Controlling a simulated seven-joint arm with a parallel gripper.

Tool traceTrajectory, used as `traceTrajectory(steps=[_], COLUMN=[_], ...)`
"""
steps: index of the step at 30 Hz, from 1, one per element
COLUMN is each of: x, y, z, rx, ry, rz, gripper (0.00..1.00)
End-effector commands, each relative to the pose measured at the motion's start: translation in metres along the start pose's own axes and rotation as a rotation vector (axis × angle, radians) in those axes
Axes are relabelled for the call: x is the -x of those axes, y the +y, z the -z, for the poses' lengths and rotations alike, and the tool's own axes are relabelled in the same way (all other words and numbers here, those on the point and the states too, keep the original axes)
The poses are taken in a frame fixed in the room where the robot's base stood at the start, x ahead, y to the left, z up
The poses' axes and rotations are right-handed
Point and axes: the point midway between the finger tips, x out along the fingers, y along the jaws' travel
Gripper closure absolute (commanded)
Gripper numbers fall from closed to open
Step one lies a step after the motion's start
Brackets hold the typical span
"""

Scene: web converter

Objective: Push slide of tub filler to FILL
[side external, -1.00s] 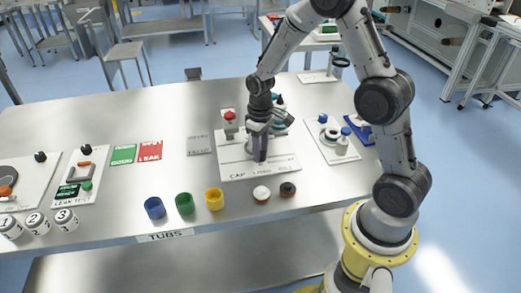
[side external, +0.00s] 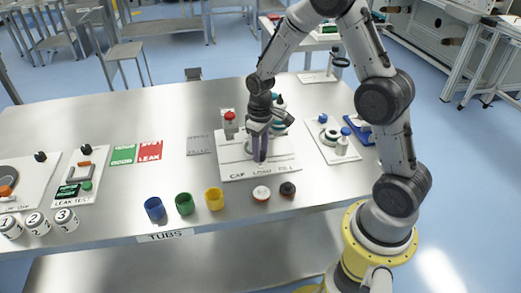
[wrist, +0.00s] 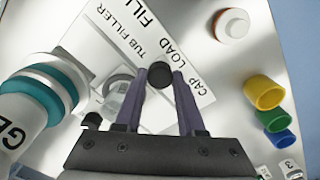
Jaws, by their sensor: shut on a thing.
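The tub filler (side external: 230,165) is a white plate on the bench, marked CAP, LOAD and FILL along its front edge. Its lettering also shows in the wrist view (wrist: 95,25). My gripper (side external: 260,158) points down over the plate, behind the LOAD mark in the side view. In the wrist view my gripper's purple fingers (wrist: 160,82) are shut on the slide's round black knob (wrist: 159,75), nearest the LOAD mark. A clear round part lies under the fingers, partly hidden. In the side view the fingers hide the knob.
A white cylinder with a teal band (wrist: 45,95) stands close to my gripper. A red-topped post (side external: 230,120) stands at the plate's back left.

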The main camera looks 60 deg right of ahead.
Motion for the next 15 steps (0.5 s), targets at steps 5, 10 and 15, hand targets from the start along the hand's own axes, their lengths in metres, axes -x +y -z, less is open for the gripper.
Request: traceTrajectory(steps=[5,10,15], x=[0.0011,0.0012,0.0018], y=[0.0001,0.0001,0.0055], z=[0.0006,0.0007,-0.0039], rx=[0.0,0.0,-0.003], ry=[0.002,0.002,0.002], rz=[0.0,0.0,-0.001], gripper=[1.0,1.0,1.0])
